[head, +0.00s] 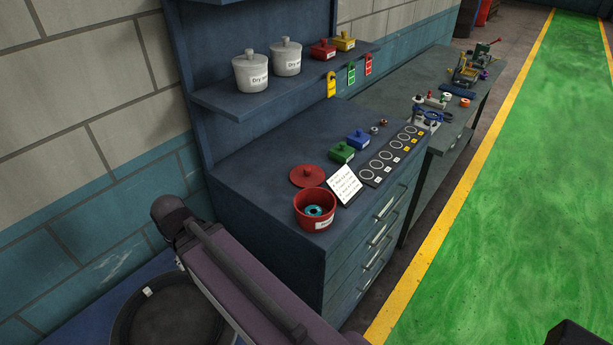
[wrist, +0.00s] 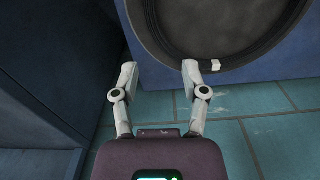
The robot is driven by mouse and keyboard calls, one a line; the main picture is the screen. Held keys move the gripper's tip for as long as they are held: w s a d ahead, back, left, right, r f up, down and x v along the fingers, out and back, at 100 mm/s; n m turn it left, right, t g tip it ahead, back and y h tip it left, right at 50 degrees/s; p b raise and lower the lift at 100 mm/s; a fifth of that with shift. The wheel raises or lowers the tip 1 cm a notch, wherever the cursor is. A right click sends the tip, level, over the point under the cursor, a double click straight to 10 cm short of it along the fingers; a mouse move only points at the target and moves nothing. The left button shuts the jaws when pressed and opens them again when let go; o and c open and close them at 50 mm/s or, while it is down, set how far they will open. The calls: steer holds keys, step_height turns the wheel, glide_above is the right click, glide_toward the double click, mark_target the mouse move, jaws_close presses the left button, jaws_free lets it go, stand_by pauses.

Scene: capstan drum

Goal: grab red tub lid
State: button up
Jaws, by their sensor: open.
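The red tub lid (head: 307,176), a round disc with a small knob, lies flat on the dark blue cabinet top just behind the red tub. The red tub (head: 315,222) stands uncovered near the cabinet's front left corner, with a teal ring-shaped item inside and a white label on its side. My gripper (wrist: 159,75) is open and empty in the wrist view, its two pale fingers apart. It is well away from the lid, near the round black drum (wrist: 225,35). The lid does not show in the wrist view. My fingers do not show in the head view.
A white card (head: 344,185) and a dark strip with circles (head: 389,160) lie beside the tub. An overhead shelf (head: 270,93) holds two grey pots and small boxes. The drum (head: 170,315) stands left of the cabinet.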

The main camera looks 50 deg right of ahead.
steer(key=shift+o, duration=1.2)
steer(key=shift+d, duration=0.15)
steer(key=w+d+r+n+h+b, duration=0.1)
steer(key=d+n+h, duration=0.3)
steer(key=d, duration=0.7)
steer(key=w+d+r+n+h+b, duration=0.1)
steer(key=d+n+h+b, duration=0.3)
steer(key=d+n, duration=0.3)
steer(key=w+d+r+n+h+b, duration=0.1)
steer(key=d+n+h, duration=0.4)
steer(key=d, duration=1.2)
steer(key=shift+w+d+r+n+b, duration=0.15)
steer(key=shift+w+n+b, duration=0.25)
steer(key=shift+n+b, duration=0.4)
steer(key=shift+s+d+r+n+h, duration=0.1)
steer(key=shift+d+r+n+h, duration=0.25)
steer(key=shift+d, duration=0.2)
steer(key=shift+f, duration=0.1)
steer(key=b, duration=0.3)
glide_toward(307, 169)
steer(key=x, duration=0.4)
steer(key=shift+d, duration=0.15)
steer(key=shift+d+f, duration=0.15)
steer(key=shift+d, duration=0.3)
steer(key=shift+d, duration=0.1)
